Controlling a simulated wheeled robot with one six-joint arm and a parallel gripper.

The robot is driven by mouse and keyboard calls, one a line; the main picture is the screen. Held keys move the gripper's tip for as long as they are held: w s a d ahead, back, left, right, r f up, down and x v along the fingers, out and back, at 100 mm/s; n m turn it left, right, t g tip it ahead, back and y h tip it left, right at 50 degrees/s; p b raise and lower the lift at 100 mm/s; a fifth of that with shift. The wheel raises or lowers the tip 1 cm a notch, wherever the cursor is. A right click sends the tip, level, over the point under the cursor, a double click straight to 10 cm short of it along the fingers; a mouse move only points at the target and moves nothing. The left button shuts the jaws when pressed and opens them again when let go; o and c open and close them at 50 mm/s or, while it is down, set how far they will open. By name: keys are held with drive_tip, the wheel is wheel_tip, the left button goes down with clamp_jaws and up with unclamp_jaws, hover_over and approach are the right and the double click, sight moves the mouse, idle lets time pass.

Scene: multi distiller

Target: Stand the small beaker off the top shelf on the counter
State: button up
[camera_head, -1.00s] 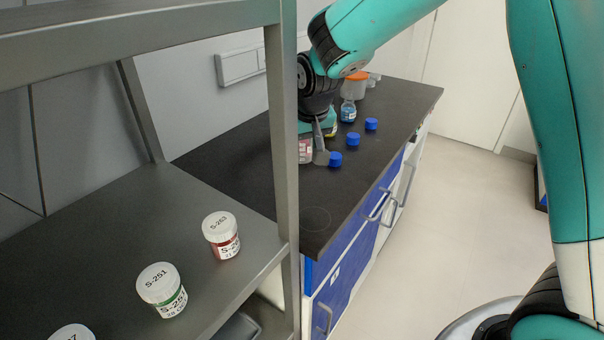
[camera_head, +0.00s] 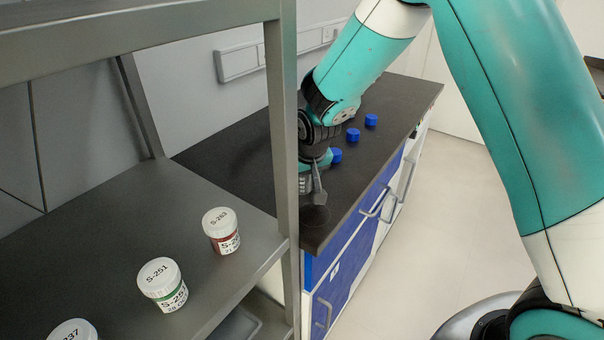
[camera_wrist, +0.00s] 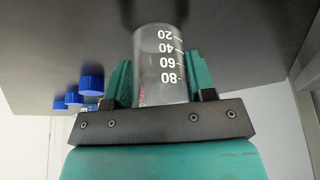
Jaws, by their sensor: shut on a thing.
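The small beaker (camera_wrist: 160,62) is clear, with white marks from 20 to 80, and shows in the wrist view. My gripper (camera_wrist: 160,82) is shut on it, with one green finger on each side. In the head view my gripper (camera_head: 318,190) is low over the near end of the dark counter (camera_head: 235,155), by a faint ring (camera_head: 316,217) on its top. The shelf post hides part of the gripper and most of the beaker there. Whether the beaker's base touches the counter I cannot tell.
Blue caps (camera_head: 353,135) stand in a row on the counter behind my gripper. The metal shelf post (camera_head: 284,130) is close to its left. Labelled jars (camera_head: 221,231) stand on the near shelf (camera_head: 110,235). The counter's front right edge is close.

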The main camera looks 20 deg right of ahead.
drive_tip(key=o, duration=0.9)
drive_tip(key=shift+f, duration=0.15)
drive_tip(key=shift+r, duration=0.3)
drive_tip(key=shift+v, duration=5.9)
